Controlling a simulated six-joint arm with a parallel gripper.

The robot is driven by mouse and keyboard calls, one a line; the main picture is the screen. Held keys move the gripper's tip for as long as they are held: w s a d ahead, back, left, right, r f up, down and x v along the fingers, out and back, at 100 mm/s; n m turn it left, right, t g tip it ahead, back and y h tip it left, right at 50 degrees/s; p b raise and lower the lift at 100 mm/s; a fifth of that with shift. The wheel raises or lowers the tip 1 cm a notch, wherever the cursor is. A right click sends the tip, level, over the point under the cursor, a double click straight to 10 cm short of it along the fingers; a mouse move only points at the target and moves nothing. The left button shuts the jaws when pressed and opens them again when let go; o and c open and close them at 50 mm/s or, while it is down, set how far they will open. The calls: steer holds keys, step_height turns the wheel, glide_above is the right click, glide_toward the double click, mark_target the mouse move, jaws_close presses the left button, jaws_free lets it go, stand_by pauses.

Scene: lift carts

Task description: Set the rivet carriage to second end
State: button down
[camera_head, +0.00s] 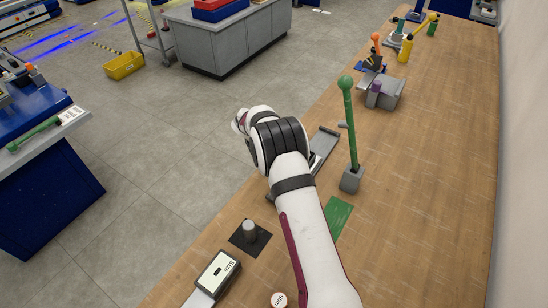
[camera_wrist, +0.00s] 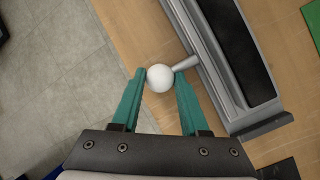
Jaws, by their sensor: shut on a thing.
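In the wrist view, my gripper (camera_wrist: 160,77) has its two green fingers on either side of a white ball knob (camera_wrist: 160,79), shut on it. A short grey stem (camera_wrist: 186,62) runs from the knob to the side of a grey rail with a dark inset (camera_wrist: 205,45). I take this to be the rivet carriage's handle and track; no label shows. The rail's nearer end has a grey end plate (camera_wrist: 262,126). In the head view, part of the rail (camera_head: 325,142) shows beyond my arm, which hides the knob, fingers and the rest.
A tall green lever (camera_head: 350,120) in a grey base stands close right of the rail. A green mat (camera_head: 338,217), a black plate with a grey knob (camera_head: 249,235) and a labelled box (camera_head: 217,270) lie nearer. The wooden bench (camera_head: 430,150) is clear on the right.

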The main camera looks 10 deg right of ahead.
stand_by(0.4)
steer(key=w+d, duration=0.5)
steer(key=shift+c, duration=2.2)
jaws_free()
steer(key=shift+a+r, duration=0.1)
